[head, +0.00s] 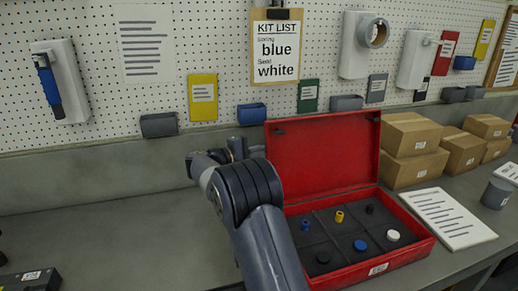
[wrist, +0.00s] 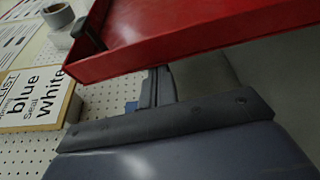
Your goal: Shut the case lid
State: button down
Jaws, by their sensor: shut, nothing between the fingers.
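The red case (head: 410,243) lies on the bench with its lid (head: 325,152) open, standing up at the back and leaning slightly away. Inside, a dark divided tray holds small parts, among them blue, yellow, black and white ones. My gripper (wrist: 158,86) is shut and empty in the wrist view, its tips close to the edge of the red lid (wrist: 190,42); I cannot tell whether they touch. In the head view my arm runs up in front of the case's left side, and the gripper's end is mostly hidden behind it, left of the lid.
Cardboard boxes (head: 411,135) stand right of the lid. A white sheet (head: 448,217) and a grey cup (head: 496,193) lie right of the case. A pegboard with a kit list (head: 277,50) and small bins is behind. The bench left of my arm is mostly clear.

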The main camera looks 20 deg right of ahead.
jog(key=shift+s+b, duration=0.1)
jog(key=shift+b, duration=0.2)
jog(key=s+m+h+b, duration=0.3)
jog(key=s+m+b, duration=0.85)
jog(key=b, duration=1.35)
jog(key=s+f+m+g+h+b, duration=0.1)
jog(key=s+f+m+b, duration=0.1)
jog(key=s+f+b, duration=0.2)
jog(key=s+a+f+m+g+b, duration=0.1)
jog(key=s+f+m+b, duration=0.2)
jog(key=s+b, duration=0.7)
jog(key=shift+s+a+f+h+b, duration=0.25)
jog(key=shift+f+b, duration=0.75)
jog(key=shift+b, duration=2)
jog(key=shift+w, duration=0.1)
